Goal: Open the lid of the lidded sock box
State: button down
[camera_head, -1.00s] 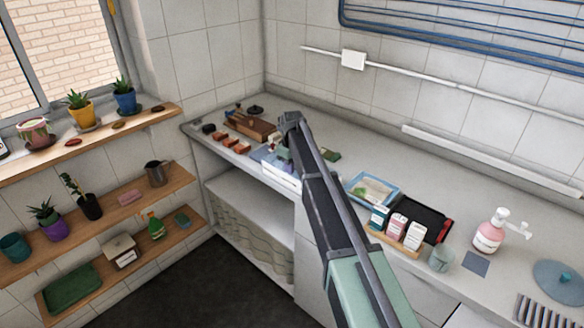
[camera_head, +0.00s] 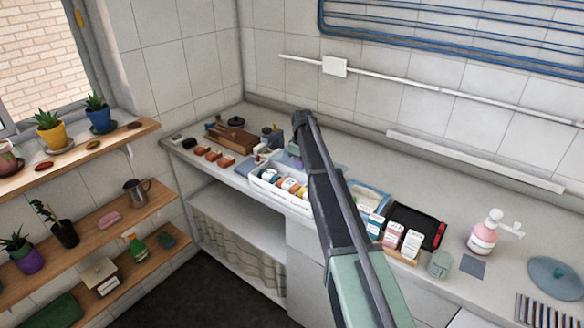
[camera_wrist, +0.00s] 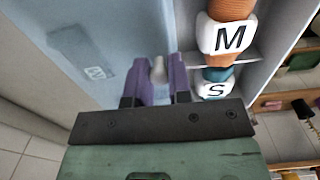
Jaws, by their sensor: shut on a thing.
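The sock box (camera_head: 262,186) is a white box at the counter's front edge, with rolled socks of several colours showing inside. In the wrist view, sock rolls marked M (camera_wrist: 232,38) and S (camera_wrist: 212,90) lie in compartments on the right. The pale blue lid (camera_wrist: 110,30) fills the left of that view, uncovering these socks. My gripper (camera_wrist: 160,80) has purple fingers shut on the lid's small pale knob (camera_wrist: 158,68). In the head view my arm hides most of the lid and part of the box.
A blue tray (camera_head: 374,193), a rack of small cartons (camera_head: 403,258) and a black tray (camera_head: 420,222) stand right of my arm. Brown blocks (camera_head: 213,155) and a wooden board (camera_head: 232,138) lie left of the box. Wall shelves (camera_head: 140,204) hold plants.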

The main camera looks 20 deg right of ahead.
jog(key=c, duration=1)
grip_release()
jog(key=shift+c, duration=0.2)
notch_tip(320, 180, up, 11)
jog(key=p, duration=1.1)
jog(key=shift+f, duration=0.1)
